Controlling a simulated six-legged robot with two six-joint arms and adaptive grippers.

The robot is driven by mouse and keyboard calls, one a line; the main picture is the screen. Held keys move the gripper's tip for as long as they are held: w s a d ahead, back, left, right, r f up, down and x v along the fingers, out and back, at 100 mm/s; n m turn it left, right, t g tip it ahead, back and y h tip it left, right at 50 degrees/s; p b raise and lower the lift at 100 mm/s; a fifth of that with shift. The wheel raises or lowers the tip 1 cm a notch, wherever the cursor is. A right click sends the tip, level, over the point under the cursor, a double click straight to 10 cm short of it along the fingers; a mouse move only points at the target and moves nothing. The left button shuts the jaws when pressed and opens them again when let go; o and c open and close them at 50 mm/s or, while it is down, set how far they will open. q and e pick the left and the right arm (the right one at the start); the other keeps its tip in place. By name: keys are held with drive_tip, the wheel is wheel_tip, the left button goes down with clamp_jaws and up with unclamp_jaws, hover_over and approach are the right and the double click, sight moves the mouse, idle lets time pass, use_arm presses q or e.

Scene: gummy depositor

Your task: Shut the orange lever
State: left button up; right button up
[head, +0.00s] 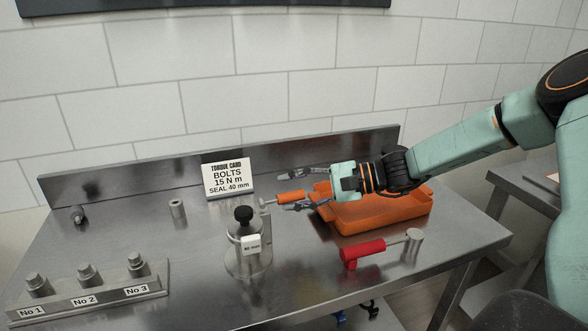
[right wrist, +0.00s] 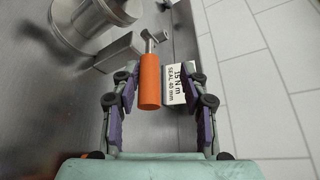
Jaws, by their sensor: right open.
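My right gripper (head: 298,190) reaches in from the right and is open, one finger on each side of the handle. In the wrist view the open jaws (right wrist: 160,90) show no clear contact with it. My left gripper is not in view.
An orange tray (head: 385,217) lies below my right wrist. A red-handled tool (head: 363,252) lies in front of it. The torque card (head: 229,178) stands behind the lever. A numbered bolt rack (head: 88,297) is at front left. A raised edge (head: 130,182) runs along the bench's back.

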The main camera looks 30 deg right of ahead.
sight(294, 192)
wheel_tip(294, 192, up, 8)
drive_tip(key=shift+r, duration=0.15)
idle(0.3)
drive_tip(key=shift+c, duration=0.5)
